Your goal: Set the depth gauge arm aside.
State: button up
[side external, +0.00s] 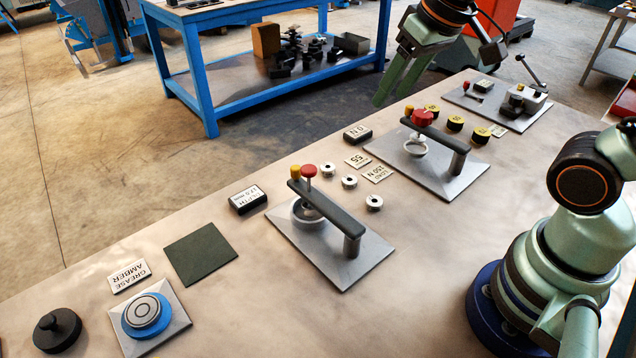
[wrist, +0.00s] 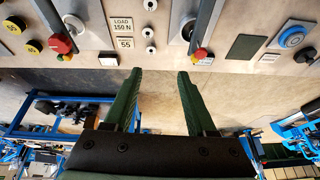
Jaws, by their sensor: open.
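The depth gauge arm (side external: 328,209) is a dark bar on a grey post, standing on a square metal plate (side external: 368,267). It reaches over a round metal cup (side external: 307,215) and carries a red knob (side external: 309,170) and a yellow knob (side external: 295,170) at its free end. In the wrist view the same arm (wrist: 207,20) is at upper right, its red knob (wrist: 201,53) low. My gripper (side external: 390,98) is open and empty, up beyond the table's far edge and away from the arm. Its fingers (wrist: 160,75) point toward the bench in the wrist view.
A similar load arm (side external: 436,132) with a red knob stands behind to the right. A depth display (side external: 247,199), white rings (side external: 349,182), a green pad (side external: 200,254), a blue grease pot (side external: 147,315) and a black knobbed lid (side external: 57,330) lie around. The front middle of the table (side external: 260,320) is clear.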

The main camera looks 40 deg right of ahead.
jog(key=w+a+m+g, duration=0.1)
jog(key=w+a+g, duration=0.1)
jog(key=w+a, duration=0.4)
jog(key=m+g, duration=0.1)
jog(key=g, duration=0.2)
send_over(295, 167)
notch_tip(295, 167, down, 5)
notch_tip(295, 167, down, 12)
jog(key=shift+r, duration=0.1)
grip_shut()
jog(key=shift+r, duration=0.1)
dwell(1.1)
